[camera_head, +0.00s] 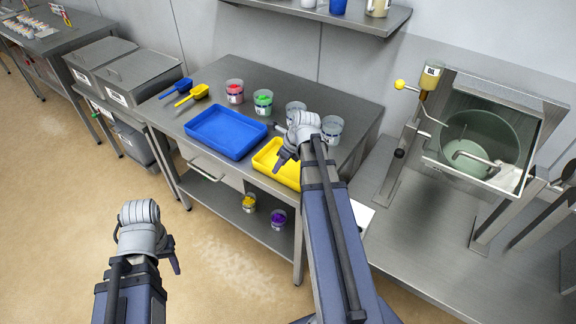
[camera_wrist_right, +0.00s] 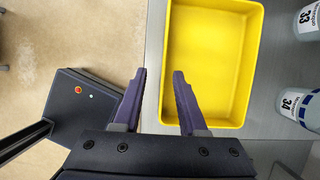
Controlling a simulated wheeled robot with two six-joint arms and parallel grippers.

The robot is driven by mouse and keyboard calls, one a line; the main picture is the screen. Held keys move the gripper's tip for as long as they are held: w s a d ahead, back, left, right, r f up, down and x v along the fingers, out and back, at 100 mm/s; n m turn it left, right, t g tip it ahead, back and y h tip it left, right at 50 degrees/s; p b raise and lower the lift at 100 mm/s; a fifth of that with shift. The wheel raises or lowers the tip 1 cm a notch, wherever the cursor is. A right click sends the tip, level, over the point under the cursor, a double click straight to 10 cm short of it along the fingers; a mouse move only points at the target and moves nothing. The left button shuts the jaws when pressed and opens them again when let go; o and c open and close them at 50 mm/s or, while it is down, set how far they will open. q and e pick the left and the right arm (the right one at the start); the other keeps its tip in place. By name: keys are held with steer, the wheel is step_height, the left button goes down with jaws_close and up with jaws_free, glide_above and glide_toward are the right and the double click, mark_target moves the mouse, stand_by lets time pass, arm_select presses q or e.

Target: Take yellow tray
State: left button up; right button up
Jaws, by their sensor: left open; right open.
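The yellow tray (camera_head: 268,158) lies on the steel table near its front edge, right of the blue tray (camera_head: 226,112). It looks empty in the right wrist view (camera_wrist_right: 210,50). My right gripper (camera_head: 284,156) is above the yellow tray in the head view and hides part of it. In the right wrist view my right gripper (camera_wrist_right: 158,82) is open, with one finger over the tray and the other outside its near wall. I cannot tell whether the fingers touch the tray. My left gripper (camera_head: 172,262) hangs over the floor, away from the table; its fingers show only partly.
Several clear jars, one with red contents (camera_head: 235,92) and one with green (camera_head: 263,102), stand behind the trays. Blue (camera_head: 176,88) and yellow (camera_head: 193,95) scoops lie at the table's left. A hood with a green bowl (camera_head: 478,140) stands right. Jars sit on the lower shelf (camera_head: 249,203).

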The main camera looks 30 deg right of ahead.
steer(key=shift+d+b+x, duration=0.15)
steer(key=shift+b+x, duration=1.45)
steer(key=shift+x, duration=0.3)
steer(key=shift+d+b+x, duration=0.2)
steer(key=shift+b+x, duration=1.4)
steer(key=shift+x, duration=0.3)
steer(key=shift+w+r, duration=0.1)
steer(key=shift+w, duration=0.1)
jaws_close()
